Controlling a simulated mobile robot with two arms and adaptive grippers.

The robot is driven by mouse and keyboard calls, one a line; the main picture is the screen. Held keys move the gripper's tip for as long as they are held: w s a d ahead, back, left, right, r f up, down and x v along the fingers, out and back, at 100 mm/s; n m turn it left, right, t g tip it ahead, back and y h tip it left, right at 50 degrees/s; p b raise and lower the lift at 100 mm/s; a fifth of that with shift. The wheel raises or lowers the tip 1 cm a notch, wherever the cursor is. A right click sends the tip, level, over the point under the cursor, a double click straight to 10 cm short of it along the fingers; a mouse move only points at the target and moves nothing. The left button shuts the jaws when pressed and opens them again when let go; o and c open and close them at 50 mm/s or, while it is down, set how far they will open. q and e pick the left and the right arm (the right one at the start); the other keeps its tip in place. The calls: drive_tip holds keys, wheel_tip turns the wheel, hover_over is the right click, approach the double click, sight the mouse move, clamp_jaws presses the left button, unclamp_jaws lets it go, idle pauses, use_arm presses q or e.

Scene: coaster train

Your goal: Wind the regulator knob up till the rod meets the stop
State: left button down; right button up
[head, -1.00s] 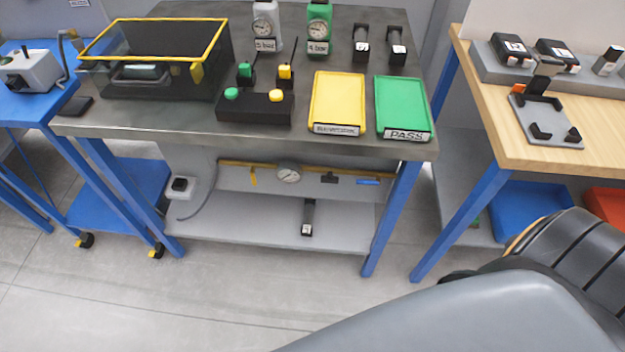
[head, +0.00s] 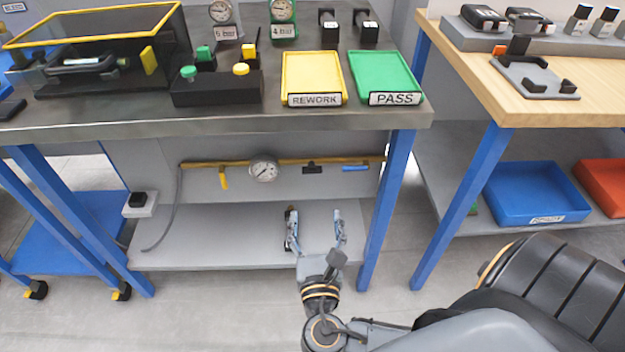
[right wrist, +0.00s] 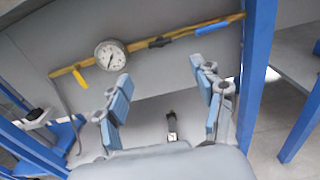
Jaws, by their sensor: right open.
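A yellow pipe (head: 222,162) runs along the panel under the grey bench, with a round white gauge (head: 264,169) on it. A small black fitting (head: 311,168), possibly the regulator knob, sits on the pipe right of the gauge; it also shows in the right wrist view (right wrist: 159,43). I cannot make out a rod or stop. My right gripper (head: 315,214) is open and empty in front of the lower shelf, below the pipe and apart from it. Its two blue-padded fingers also show in the right wrist view (right wrist: 161,74). My left gripper is not in view.
A yellow handle (head: 223,178) and a blue handle (head: 355,168) flank the fitting. A dark object (right wrist: 171,126) lies on the lower shelf (head: 220,235). Blue bench legs (head: 388,205) stand right of my gripper. The benchtop above overhangs the pipe.

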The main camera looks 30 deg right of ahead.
sight(312, 173)
drive_tip(key=b+x, duration=0.1)
drive_tip(key=x, duration=1.2)
drive_tip(key=shift+w+b, duration=0.1)
drive_tip(key=shift+b, duration=0.2)
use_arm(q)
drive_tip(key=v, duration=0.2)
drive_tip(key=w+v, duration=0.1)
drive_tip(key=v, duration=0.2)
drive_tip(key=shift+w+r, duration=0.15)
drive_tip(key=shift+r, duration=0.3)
use_arm(e)
drive_tip(key=c, duration=1.2)
drive_tip(key=shift+o, duration=0.2)
